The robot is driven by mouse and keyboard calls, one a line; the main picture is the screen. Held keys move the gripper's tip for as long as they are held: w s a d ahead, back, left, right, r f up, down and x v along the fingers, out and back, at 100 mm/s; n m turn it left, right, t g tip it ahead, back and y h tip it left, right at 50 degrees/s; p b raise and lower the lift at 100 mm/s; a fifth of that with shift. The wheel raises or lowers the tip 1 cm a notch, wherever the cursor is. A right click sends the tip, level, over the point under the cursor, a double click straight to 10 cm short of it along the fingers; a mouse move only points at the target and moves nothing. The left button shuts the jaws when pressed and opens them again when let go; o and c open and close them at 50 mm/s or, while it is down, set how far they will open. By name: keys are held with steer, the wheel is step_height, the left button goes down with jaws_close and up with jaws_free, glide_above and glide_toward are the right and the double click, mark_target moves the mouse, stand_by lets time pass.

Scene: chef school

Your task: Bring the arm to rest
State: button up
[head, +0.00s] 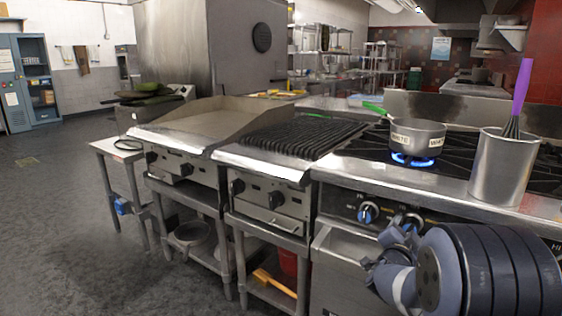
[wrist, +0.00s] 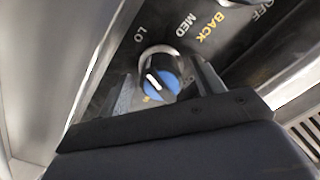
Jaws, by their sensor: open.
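In the wrist view, my gripper (wrist: 166,84) is open, with one dark finger to each side of a black and blue stove knob (wrist: 160,74). The knob has a white pointer line and sits on a panel marked LO, MED, BACK and OFF. I cannot tell whether the fingers touch it. In the head view, my arm (head: 490,270) reaches in at the lower right, in front of the stove's control panel (head: 340,203). The gripper's fingertips are not clear in that view.
A pot (head: 417,141) with a green handle stands over a lit blue flame (head: 412,161). A metal container (head: 500,168) holds a purple-handled whisk (head: 521,90) near the stove's front. A grill (head: 290,137) and a griddle (head: 205,122) stand left. Open floor (head: 70,215) lies further left.

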steer(key=m+b, duration=0.2)
steer(key=m, duration=0.2)
steer(key=shift+m, duration=0.3)
steer(key=m+b, duration=0.1)
steer(key=m, duration=0.3)
steer(key=shift+a+m+b, duration=0.1)
steer(key=shift+m+b, duration=0.2)
steer(key=m+b, duration=0.1)
steer(key=m, duration=0.3)
steer(key=shift+r, duration=0.15)
steer(key=shift+r+m+b, duration=0.1)
steer(key=shift+m+b, duration=0.25)
steer(key=shift+m, duration=1.85)
